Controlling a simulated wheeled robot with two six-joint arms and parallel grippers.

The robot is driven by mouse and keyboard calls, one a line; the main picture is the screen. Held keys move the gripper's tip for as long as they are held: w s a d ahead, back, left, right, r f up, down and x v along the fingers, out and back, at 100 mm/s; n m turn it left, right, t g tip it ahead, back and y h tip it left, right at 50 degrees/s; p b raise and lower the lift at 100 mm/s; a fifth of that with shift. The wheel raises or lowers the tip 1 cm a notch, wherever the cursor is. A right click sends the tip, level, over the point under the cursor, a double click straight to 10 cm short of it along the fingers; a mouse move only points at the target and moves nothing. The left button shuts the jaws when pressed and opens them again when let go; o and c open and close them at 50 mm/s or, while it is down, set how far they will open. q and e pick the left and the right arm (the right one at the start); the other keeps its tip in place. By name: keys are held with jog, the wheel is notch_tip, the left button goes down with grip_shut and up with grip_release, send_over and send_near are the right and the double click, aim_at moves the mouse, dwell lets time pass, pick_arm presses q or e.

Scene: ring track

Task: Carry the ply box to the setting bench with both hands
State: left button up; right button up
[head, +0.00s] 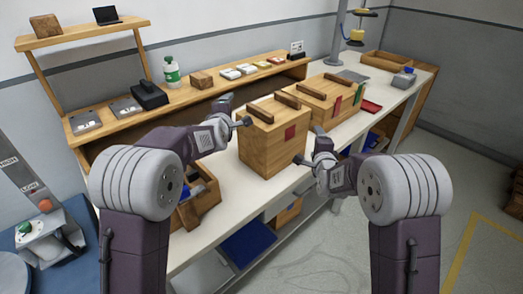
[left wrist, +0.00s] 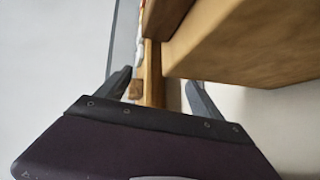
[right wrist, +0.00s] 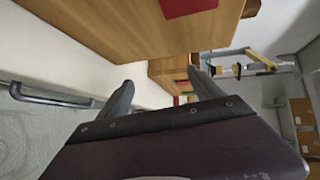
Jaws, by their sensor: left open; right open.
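A ply box (head: 265,148) with a red patch and two dark bars across its top stands on the white bench (head: 226,215). It fills the upper right of the left wrist view (left wrist: 245,40) and the upper left of the right wrist view (right wrist: 110,28). My left gripper (head: 241,122) is open beside the box's upper left side. My right gripper (head: 301,161) is open beside its lower right front edge. Neither gripper has the box between its fingers, and I cannot tell whether either touches it. Which surface is the setting bench is unclear.
A second wooden box (head: 322,103) with red and green marks stands close behind on the right. An open wooden bin (head: 202,199) is at the left front. A shelf (head: 190,107) with a bottle (head: 172,72) runs behind. Floor is open at the right.

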jog(key=v, duration=0.8)
jog(key=shift+w, duration=0.1)
